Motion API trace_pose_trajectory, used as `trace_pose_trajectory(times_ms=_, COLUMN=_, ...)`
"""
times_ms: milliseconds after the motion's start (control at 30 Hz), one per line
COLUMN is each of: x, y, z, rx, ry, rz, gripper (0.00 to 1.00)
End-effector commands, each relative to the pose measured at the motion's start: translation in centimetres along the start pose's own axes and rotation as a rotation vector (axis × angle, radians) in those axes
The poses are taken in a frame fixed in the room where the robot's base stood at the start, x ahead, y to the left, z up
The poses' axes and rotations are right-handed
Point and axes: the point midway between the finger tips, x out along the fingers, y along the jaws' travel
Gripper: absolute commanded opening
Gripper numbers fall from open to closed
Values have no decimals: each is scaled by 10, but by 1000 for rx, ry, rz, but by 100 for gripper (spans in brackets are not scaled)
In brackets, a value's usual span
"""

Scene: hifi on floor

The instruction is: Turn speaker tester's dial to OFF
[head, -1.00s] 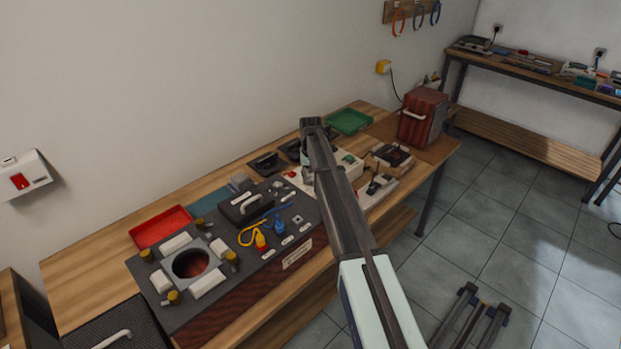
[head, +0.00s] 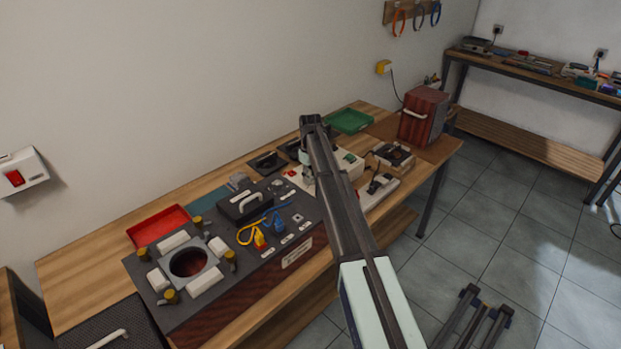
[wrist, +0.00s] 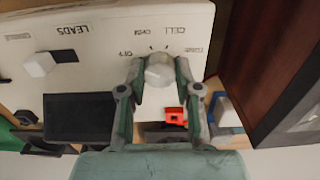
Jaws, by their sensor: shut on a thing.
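The speaker tester is a cream box, partly hidden behind my arm in the head view (head: 348,160). Its cream panel (wrist: 100,22) fills the upper part of the wrist view, with its print upside down. A pale round dial (wrist: 158,71) sits at the panel's lower middle, with an OFF label to its left and other labels around it. My gripper (wrist: 158,68) is shut on the dial, one finger at each side. The fingers hide part of the dial, and I cannot tell exactly where it points. A second white knob (wrist: 39,64) is at the left near the word LEADS.
A red rocker (wrist: 176,115) and a dark window (wrist: 78,117) are close beside the fingers. A brown wooden cabinet (head: 423,118) stands at the bench's far end, beyond a green tray (head: 350,121).

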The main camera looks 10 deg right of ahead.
Motion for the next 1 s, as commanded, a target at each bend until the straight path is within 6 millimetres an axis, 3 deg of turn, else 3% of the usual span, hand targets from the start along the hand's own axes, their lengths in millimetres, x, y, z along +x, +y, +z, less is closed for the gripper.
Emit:
trace_pose_trajectory(times_ms=300, x=1, y=0, z=0, rx=-102, ry=0, rz=0, gripper=0)
trace_pose_trajectory(times_ms=733, x=0, y=0, z=0, rx=-112, ry=0, rz=0, gripper=0)
trace_pose_trajectory(times_ms=767, x=0, y=0, z=0, rx=-112, ry=0, rz=0, gripper=36)
trace_pose_trajectory(times_ms=800, x=0, y=0, z=0, rx=-112, ry=0, rz=0, gripper=50)
trace_pose_trajectory(times_ms=833, x=0, y=0, z=0, rx=-112, ry=0, rz=0, gripper=58)
trace_pose_trajectory(times_ms=1000, x=0, y=0, z=0, rx=-111, ry=0, rz=0, gripper=58)
